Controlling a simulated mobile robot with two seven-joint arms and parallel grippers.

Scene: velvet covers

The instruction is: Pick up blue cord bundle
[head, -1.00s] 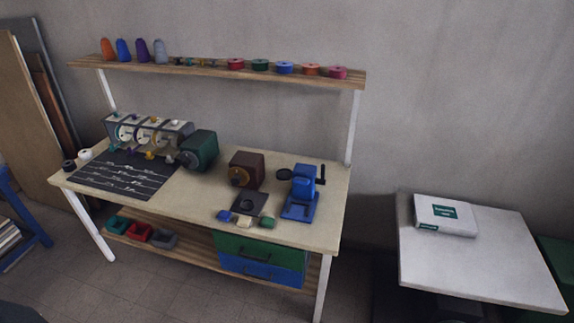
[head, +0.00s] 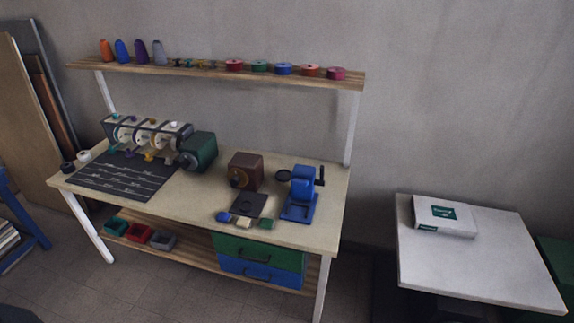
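A small blue bundle (head: 223,217) lies near the front edge of the workbench (head: 190,218), and looks like the blue cord bundle. A cream bundle (head: 244,222) and a green bundle (head: 266,224) lie in a row to its right. A small dark square plate (head: 249,204) lies just behind them. Neither of my grippers shows in the head view.
A blue hand-cranked device (head: 300,195), a brown box-shaped machine (head: 245,172) and a green machine (head: 198,151) stand behind the bundles. A shelf (head: 215,71) with spools spans the back. A white side table (head: 480,270) stands at right. Floor in front is clear.

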